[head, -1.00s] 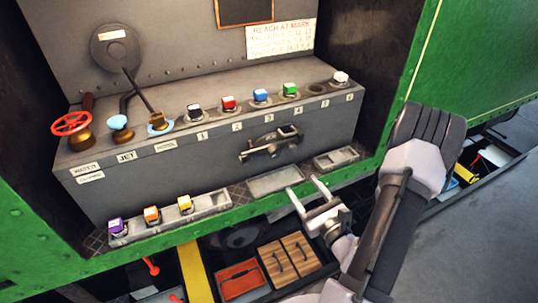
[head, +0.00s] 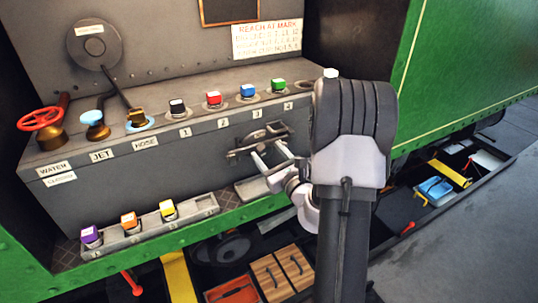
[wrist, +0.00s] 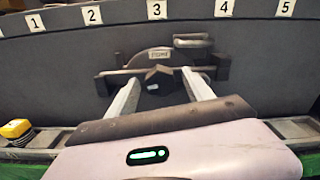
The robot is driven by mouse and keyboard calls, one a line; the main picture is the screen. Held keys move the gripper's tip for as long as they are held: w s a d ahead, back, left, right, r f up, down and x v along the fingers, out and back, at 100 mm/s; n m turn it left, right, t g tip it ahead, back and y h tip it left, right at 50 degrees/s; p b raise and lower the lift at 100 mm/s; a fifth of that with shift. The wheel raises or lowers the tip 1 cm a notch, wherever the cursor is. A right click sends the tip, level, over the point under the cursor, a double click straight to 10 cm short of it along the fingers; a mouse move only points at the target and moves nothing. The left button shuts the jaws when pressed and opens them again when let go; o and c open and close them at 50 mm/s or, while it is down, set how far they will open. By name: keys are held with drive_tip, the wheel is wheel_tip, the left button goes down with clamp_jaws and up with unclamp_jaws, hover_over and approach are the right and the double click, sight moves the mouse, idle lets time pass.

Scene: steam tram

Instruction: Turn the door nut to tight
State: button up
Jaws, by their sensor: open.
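The door nut (wrist: 160,76) is a dark hexagonal piece with a small white mark, low on the grey box front. A dark crossbar runs behind it, and a curved plate with a small unreadable label sits above. In the head view the door fitting (head: 262,139) is partly covered by my arm. My gripper (head: 267,158) is open in front of it. In the wrist view the two pale fingers (wrist: 160,88) reach forward on either side of the nut, with gaps showing between them and it. I cannot tell how far the tips are from the box front.
Coloured-cap plugs stand on the box top, including a red one (head: 213,98). A red handwheel (head: 40,119) and levers are at left. A lower tray (head: 150,232) holds purple, orange and yellow plugs. A small handle (wrist: 192,40) juts out above right of the nut.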

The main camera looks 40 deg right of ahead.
drive_tip(key=shift+c, duration=0.4)
clamp_jaws()
drive_tip(key=m+p, duration=0.3)
drive_tip(key=m, duration=0.1)
drive_tip(key=shift+r+p, duration=0.15)
drive_tip(key=shift+p, duration=0.25)
drive_tip(key=m+p, duration=0.5)
drive_tip(key=m, duration=0.1)
drive_tip(key=shift+d, duration=0.15)
drive_tip(key=m+p, duration=0.4)
drive_tip(key=shift+d+m, duration=0.1)
drive_tip(key=shift+m, duration=0.3)
drive_tip(key=m+p, duration=0.1)
drive_tip(key=m, duration=0.1)
drive_tip(key=m+p, duration=0.2)
drive_tip(key=shift+s+f+m, duration=0.1)
drive_tip(key=shift+f+m, duration=0.25)
drive_tip(key=shift+m, duration=0.05)
drive_tip(key=shift+p, duration=0.35)
